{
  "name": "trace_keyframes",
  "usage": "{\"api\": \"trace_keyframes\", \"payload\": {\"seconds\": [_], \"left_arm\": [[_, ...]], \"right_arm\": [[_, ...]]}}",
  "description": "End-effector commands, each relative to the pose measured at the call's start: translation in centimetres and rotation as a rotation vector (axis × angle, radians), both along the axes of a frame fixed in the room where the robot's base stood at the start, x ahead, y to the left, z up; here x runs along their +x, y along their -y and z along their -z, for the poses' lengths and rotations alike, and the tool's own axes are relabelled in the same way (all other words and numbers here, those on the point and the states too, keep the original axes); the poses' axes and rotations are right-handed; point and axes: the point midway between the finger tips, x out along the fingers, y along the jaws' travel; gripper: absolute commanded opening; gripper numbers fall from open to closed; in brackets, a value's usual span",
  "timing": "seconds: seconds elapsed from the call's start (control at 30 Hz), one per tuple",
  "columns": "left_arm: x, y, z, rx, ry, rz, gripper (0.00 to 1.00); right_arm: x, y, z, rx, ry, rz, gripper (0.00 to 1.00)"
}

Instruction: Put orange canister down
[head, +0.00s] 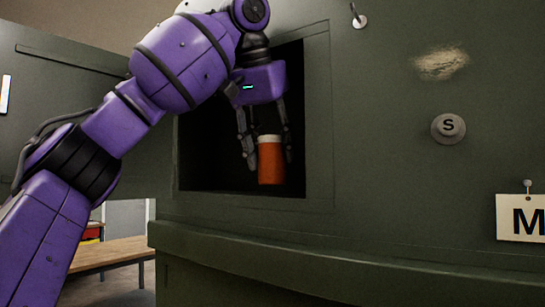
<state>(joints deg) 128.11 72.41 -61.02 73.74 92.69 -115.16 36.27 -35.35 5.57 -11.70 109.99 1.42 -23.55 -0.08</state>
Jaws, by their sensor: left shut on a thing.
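The orange canister (271,163) has a white lid and is upright in the square opening (318,130) of the dark green wall. My left gripper (268,150) reaches down from above, with one finger on each side of the canister, and is shut on it. The canister's base is near the lower edge of the opening; I cannot tell whether it touches the floor of the recess. The inside of the recess is dark. My right gripper is not in view.
The green wall (400,190) surrounds the opening, with a ledge (330,270) below. A round knob marked S (448,128) and a hanging M tag (522,218) are at the right. A wooden table (112,253) stands at the lower left, behind my arm.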

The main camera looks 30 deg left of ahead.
Motion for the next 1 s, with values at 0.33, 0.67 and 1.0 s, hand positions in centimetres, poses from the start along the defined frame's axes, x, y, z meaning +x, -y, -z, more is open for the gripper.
{"api": "trace_keyframes", "payload": {"seconds": [0.33, 0.67, 1.0], "left_arm": [[0.3, 0.0, 1.5, 0.001, 0.001, 0.001, 0.12], [0.3, -0.1, 1.9, 0.001, -0.001, -0.001, 0.51], [0.3, 0.0, 1.8, 0.001, -0.001, 0.000, 0.60]], "right_arm": [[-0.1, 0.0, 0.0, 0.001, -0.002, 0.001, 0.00], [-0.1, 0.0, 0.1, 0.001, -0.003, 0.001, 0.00], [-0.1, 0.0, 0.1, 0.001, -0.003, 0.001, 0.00]]}}
